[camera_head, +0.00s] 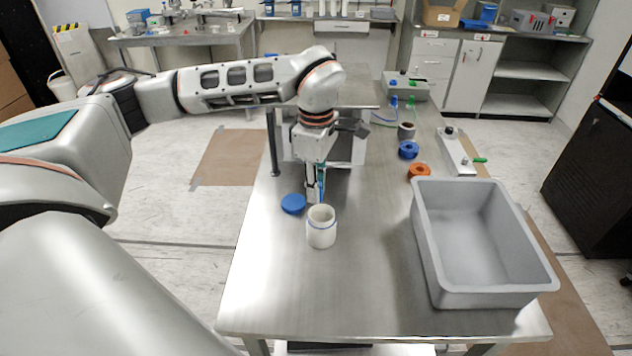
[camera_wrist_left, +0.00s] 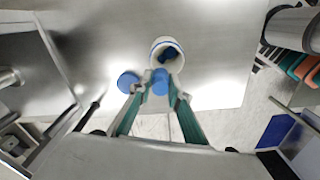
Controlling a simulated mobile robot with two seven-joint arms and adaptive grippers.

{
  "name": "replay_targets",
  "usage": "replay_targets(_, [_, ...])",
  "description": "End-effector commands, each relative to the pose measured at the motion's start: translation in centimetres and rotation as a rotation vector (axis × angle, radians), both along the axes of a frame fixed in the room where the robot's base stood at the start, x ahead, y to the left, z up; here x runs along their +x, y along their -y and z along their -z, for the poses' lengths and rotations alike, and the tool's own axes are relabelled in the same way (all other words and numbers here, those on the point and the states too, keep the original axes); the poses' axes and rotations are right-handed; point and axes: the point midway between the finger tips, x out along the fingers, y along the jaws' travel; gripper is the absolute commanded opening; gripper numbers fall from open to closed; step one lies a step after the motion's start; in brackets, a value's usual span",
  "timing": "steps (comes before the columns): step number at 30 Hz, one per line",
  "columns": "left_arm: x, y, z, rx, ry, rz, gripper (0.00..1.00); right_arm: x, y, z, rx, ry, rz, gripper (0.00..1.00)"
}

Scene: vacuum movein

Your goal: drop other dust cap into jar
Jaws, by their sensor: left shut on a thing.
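The white jar (camera_head: 321,232), with a thin blue ring near its rim, stands open on the metal table. In the left wrist view the jar (camera_wrist_left: 154,45) has a dark blue piece (camera_wrist_left: 168,54) inside, likely a dust cap. My left gripper (camera_head: 315,192) points down just behind the jar's rim in the head view. It is shut on a small blue dust cap (camera_wrist_left: 160,84), which shows between the fingertips beside the jar's opening. The cap's exact height over the rim is unclear. A round blue lid (camera_head: 293,204) lies on the table left of the jar. My right gripper is out of view.
A large empty grey bin (camera_head: 432,245) stands at the right. The table front of the jar is clear.

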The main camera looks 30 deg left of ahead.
Motion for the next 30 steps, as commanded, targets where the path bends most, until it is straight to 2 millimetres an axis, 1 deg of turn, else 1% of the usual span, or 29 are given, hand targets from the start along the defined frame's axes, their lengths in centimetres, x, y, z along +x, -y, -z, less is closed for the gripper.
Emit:
replay_targets(5, [0.0,0.0,0.0,0.000,0.000,0.000,0.09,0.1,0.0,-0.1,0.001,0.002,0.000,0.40])
replay_targets(6, [0.0,0.0,0.0,0.000,0.000,0.001,0.23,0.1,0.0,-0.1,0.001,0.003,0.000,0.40])
replay_targets(8, [0.0,0.0,0.0,0.000,0.000,0.001,0.37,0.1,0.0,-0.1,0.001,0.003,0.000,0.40])
replay_targets(17, [0.0,0.0,0.0,0.000,0.000,0.001,0.37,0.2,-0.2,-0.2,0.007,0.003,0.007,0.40])
replay_targets(20, [0.0,0.0,-0.3,-0.001,0.001,0.001,0.37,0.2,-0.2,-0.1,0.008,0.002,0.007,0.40])
replay_targets(23, [0.1,0.0,-1.4,0.000,0.004,0.002,0.37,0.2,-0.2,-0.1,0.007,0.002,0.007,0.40])
replay_targets(26, [0.1,0.0,-3.1,0.000,0.006,0.001,0.37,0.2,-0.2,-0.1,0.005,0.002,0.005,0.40])
replay_targets(30, [0.1,0.0,-6.0,0.000,0.005,0.001,0.37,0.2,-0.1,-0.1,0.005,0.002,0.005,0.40])
